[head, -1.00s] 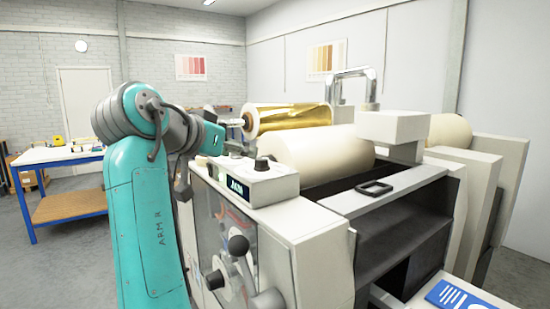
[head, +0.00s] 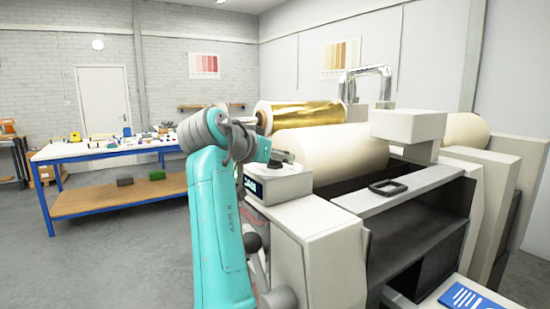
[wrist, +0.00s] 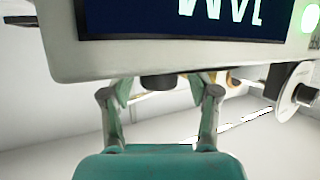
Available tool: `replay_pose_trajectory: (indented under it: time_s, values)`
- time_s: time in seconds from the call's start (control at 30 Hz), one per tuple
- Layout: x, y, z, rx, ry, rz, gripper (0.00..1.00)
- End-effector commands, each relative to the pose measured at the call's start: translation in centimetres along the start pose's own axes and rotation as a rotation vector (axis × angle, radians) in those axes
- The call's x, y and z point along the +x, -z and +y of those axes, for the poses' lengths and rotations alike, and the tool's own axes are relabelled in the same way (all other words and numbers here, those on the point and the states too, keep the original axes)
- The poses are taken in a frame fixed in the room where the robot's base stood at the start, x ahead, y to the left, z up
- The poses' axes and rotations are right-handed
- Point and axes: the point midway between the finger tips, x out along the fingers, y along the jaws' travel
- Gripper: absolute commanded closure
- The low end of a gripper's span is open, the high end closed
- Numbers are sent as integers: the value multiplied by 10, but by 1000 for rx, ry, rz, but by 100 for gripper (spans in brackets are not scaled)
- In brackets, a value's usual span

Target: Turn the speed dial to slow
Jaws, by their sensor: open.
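The control box (head: 279,186) stands on the near corner of the machine, with a lit display (head: 253,187) on its front. A dark round knob, seemingly the speed dial (head: 287,158), is on its top, partly hidden by my arm. My gripper (head: 272,157) is close beside it, its fingers hard to make out there. In the wrist view, my gripper (wrist: 158,90) is open, with its two fingers on either side of the dark knob (wrist: 157,83). I cannot tell if they touch it. The display (wrist: 190,20) is cut off by the top edge, and the dial's markings are hidden.
A gold foil roll (head: 300,115) and a cream roll (head: 330,150) lie just behind the box. A green light or button (wrist: 310,18) is beside the display. A blue-framed bench (head: 100,150) with small items stands at the left, with open floor before it.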

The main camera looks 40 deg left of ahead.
Motion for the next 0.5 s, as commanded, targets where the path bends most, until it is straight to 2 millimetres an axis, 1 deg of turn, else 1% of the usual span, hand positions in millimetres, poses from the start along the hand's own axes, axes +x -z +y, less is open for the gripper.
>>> replay_pose_trajectory:
  time_s: [0.07,0.1,0.17,0.2,0.27,0.3,0.33,0.5]
  values:
    - [0,0,0,0,0,0,39]
    - [0,0,0,0,0,0,42]
    - [0,0,0,0,0,0,57]
    - [0,0,0,0,0,0,67]
    - [0,0,0,0,0,0,82]
    - [0,0,0,0,0,0,92]
    - [0,0,0,0,0,0,99]
    - [0,0,0,-2,4,0,100]
